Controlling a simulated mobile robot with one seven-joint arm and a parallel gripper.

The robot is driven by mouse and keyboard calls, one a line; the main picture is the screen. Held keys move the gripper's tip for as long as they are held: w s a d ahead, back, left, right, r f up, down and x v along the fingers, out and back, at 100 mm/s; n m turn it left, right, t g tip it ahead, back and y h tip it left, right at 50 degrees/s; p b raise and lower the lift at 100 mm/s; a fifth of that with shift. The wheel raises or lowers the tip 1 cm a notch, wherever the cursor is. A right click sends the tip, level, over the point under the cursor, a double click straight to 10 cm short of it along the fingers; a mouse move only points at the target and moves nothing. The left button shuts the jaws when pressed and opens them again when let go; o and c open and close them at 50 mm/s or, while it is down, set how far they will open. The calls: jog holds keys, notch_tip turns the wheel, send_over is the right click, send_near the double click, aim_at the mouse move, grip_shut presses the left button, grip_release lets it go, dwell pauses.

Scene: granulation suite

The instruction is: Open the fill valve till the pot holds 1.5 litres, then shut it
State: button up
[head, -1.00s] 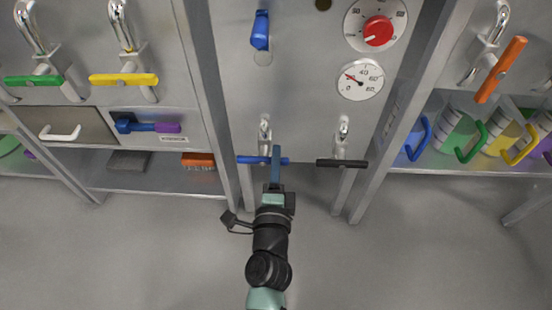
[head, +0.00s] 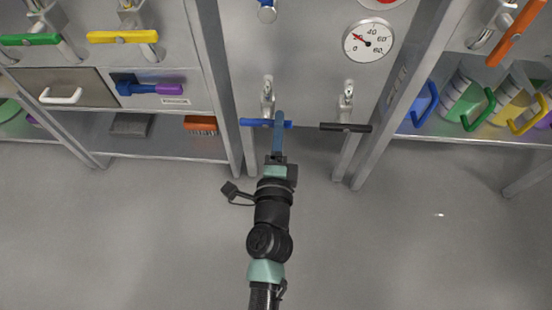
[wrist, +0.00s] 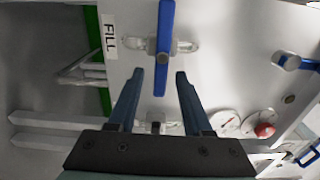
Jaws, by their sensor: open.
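The fill valve's blue bar handle (head: 252,123) lies crosswise to its metal spout at the lower front of the middle cabinet. In the wrist view the handle (wrist: 167,25) stands beside a white FILL label (wrist: 109,35). My gripper (head: 279,117) is at the handle's right end in the head view. In the wrist view my gripper (wrist: 160,73) is open, with the handle's lower end showing between its two fingers. I cannot tell whether either finger touches it. I cannot make out the pot or any level in it.
A black-handled valve (head: 346,128) sits just right of the blue one. A round dial gauge (head: 368,40) is above, its needle toward the low end. Cabinet legs flank the valves. Jugs with coloured handles (head: 472,105) stand on the right shelf. The floor in front is clear.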

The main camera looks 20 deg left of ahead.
jog(key=b+v, duration=0.1)
jog(key=v, duration=1)
jog(key=w+r+n+t+y+p, duration=0.1)
jog(key=w+r+n+t+p, duration=0.25)
jog(key=r, duration=1.15)
jog(key=w+r+n+p, duration=0.2)
jog(key=r+n+p, duration=0.3)
jog(key=r, duration=1)
jog(key=w+r+n+t+y+p, duration=0.1)
jog(key=w+r+n+t+p, duration=0.3)
jog(key=r, duration=1.1)
jog(key=s+d+r+n+t+h+p, duration=0.1)
jog(key=s+d+r+h+p, duration=0.2)
jog(key=r, duration=0.7)
jog(key=s+d+r+n+t+h+p, duration=0.1)
jog(key=s+d+r+h+p, duration=0.25)
jog(key=r, duration=0.75)
jog(key=s+d+r+n+t+h+p, duration=0.1)
jog(key=s+d+r+p, duration=0.3)
jog(key=r, duration=0.6)
notch_tip(320, 180, up, 37)
jog(key=w+p, duration=0.1)
jog(key=p, duration=3.7)
jog(key=shift+a, duration=0.3)
jog(key=shift+w+r+m+g+y, duration=0.1)
jog(key=shift+w+m+g+y, duration=0.05)
jog(key=shift+m+g+y, duration=0.1)
